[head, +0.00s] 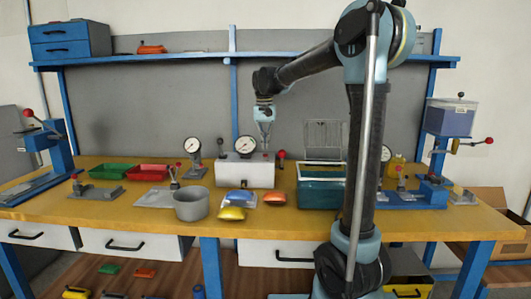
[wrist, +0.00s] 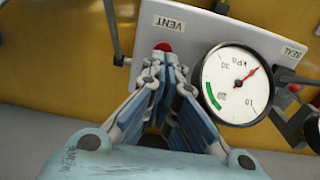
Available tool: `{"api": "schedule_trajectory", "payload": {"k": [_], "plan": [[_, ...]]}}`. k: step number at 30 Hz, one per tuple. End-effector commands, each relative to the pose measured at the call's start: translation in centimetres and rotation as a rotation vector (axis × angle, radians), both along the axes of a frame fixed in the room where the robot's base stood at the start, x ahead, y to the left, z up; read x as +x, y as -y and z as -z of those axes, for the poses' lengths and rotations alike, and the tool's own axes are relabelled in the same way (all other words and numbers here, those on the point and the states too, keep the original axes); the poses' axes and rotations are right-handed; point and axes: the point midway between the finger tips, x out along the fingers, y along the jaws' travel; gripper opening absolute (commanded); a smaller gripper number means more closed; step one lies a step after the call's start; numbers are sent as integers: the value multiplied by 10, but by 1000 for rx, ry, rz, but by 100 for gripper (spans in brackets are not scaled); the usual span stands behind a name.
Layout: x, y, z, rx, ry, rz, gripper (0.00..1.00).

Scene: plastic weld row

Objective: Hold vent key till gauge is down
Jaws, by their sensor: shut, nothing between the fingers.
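The white box (head: 232,174) stands mid-bench with a round gauge (head: 245,146) on it. In the wrist view the gauge (wrist: 228,100) reads in kPa. Its red needle points up and right, away from the green band at lower left. The red vent key (wrist: 163,46) sits beside the VENT label and shows just past my fingertips, which partly cover it. My gripper (wrist: 164,62) is shut and empty, pointing down at the key; I cannot tell whether it touches or presses it. My gripper (head: 265,146) hangs over the box in the head view.
A red-knobbed lever (head: 281,154) stands at the box's right, near the SEAL label (wrist: 291,51). In front lie blue, yellow and orange pouches (head: 275,199), with a grey pot (head: 191,204) to the left. A teal bin (head: 320,193) stands close on the right.

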Motion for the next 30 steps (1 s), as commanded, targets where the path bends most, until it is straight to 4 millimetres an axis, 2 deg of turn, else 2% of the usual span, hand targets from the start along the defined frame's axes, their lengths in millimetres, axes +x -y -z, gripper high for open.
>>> {"api": "schedule_trajectory", "payload": {"k": [9, 15, 21, 30], "plan": [[-1, -2, -62, 1, -1, -1, 0], [-1, -1, -88, 1, -1, 1, 0], [-1, -1, -98, 1, -1, 2, 0], [-1, -1, -98, 1, -1, 2, 0]]}}
